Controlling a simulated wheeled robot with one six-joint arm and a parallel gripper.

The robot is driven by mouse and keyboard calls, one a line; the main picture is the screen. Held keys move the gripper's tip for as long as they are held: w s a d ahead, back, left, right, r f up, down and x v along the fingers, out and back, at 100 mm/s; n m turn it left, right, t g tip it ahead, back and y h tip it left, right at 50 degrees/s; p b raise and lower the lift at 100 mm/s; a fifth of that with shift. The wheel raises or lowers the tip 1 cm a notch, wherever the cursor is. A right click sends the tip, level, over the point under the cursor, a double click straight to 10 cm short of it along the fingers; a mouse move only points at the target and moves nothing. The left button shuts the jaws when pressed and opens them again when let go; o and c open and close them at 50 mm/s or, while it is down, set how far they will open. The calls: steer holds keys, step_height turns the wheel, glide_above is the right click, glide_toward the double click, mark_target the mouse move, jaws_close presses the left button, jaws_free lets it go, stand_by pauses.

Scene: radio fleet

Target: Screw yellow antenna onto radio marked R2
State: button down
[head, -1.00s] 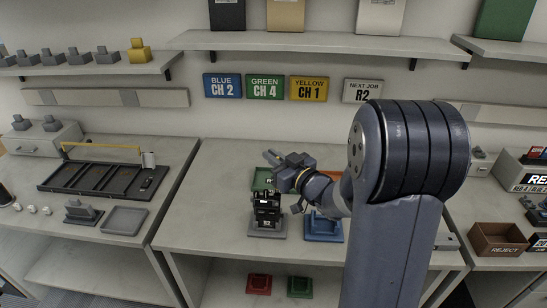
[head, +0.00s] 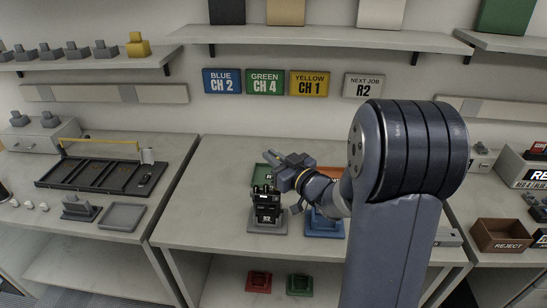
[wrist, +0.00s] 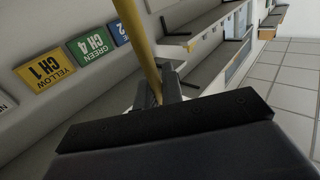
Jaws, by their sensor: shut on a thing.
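The black radio marked R2 (head: 267,210) stands upright in a grey dock (head: 267,228) on the middle table in the head view. My gripper (head: 272,158) is above and just behind the radio, tilted over to the left. In the wrist view my gripper (wrist: 160,92) is shut on the yellow antenna (wrist: 140,42), a thin rod that runs up out of the picture. I cannot make out the antenna in the head view. The radio's top socket is too small to tell.
A blue dock (head: 325,226) stands right of the radio, partly behind my arm. A green dock (head: 262,172) and an orange one (head: 330,173) lie behind. A long black tray (head: 95,175) is on the left table. Bare tabletop lies left of the radio.

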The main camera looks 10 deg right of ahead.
steer(key=c, duration=1.5)
jaws_free()
steer(key=shift+f, duration=0.1)
steer(key=shift+s+d, duration=0.1)
steer(key=b+v, duration=0.1)
steer(key=v, duration=0.9)
steer(key=shift+s, duration=0.3)
steer(key=x, duration=0.3)
steer(key=p+x, duration=0.1)
steer(key=x, duration=0.3)
steer(key=r+p+x, duration=0.1)
steer(key=x, duration=0.2)
steer(key=shift+w, duration=0.4)
steer(key=shift+f, duration=0.1)
